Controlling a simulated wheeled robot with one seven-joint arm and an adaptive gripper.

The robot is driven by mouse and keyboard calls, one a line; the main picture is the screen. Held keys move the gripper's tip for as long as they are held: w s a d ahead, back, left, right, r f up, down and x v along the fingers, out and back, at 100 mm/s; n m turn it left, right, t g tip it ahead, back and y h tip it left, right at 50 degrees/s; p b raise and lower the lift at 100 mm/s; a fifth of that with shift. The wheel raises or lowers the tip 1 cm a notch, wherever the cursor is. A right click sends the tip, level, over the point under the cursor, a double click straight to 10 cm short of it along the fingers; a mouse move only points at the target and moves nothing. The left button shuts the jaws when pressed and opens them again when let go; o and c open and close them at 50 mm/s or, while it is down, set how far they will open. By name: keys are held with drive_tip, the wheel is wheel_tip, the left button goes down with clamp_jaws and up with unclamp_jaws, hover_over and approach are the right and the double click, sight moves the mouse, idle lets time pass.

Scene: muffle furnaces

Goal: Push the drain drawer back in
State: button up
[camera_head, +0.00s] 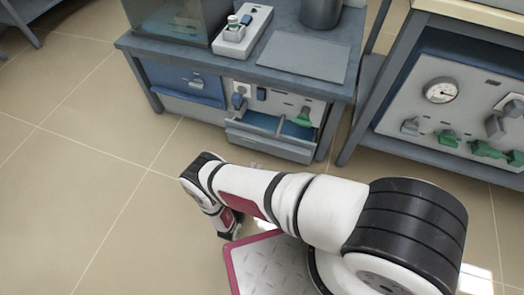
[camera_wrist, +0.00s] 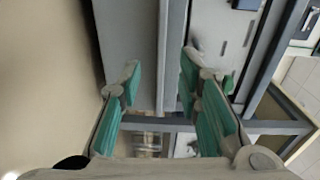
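The drain drawer (camera_head: 268,147) is pulled out from the lower right of the blue-grey bench in the head view. Its grey front stands forward of the bench, and its open top shows a blue inside with a divider. My gripper (camera_wrist: 160,84) shows in the wrist view with its two green-padded fingers spread apart and nothing between them. A plain grey face (camera_wrist: 128,38), which may be the drawer front, lies beyond the fingers; contact cannot be told. In the head view my arm's end is low in front of the drawer, a little to its left, and the fingertips are not clear.
The bench (camera_head: 340,88) carries a glass-walled tank, a small white tray with a bottle, and a dark pot. A blue panel (camera_head: 185,83) is left of the drawer. A second bench with a gauge (camera_head: 440,91) and green valves stands at right. Tiled floor is clear at left.

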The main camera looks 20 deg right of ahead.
sight(266, 144)
drive_tip(key=shift+t, duration=0.4)
drive_tip(key=b+x, duration=0.1)
drive_tip(key=x, duration=1.2)
drive_tip(key=shift+w+f+b, duration=0.15)
drive_tip(key=shift+b, duration=0.25)
clamp_jaws()
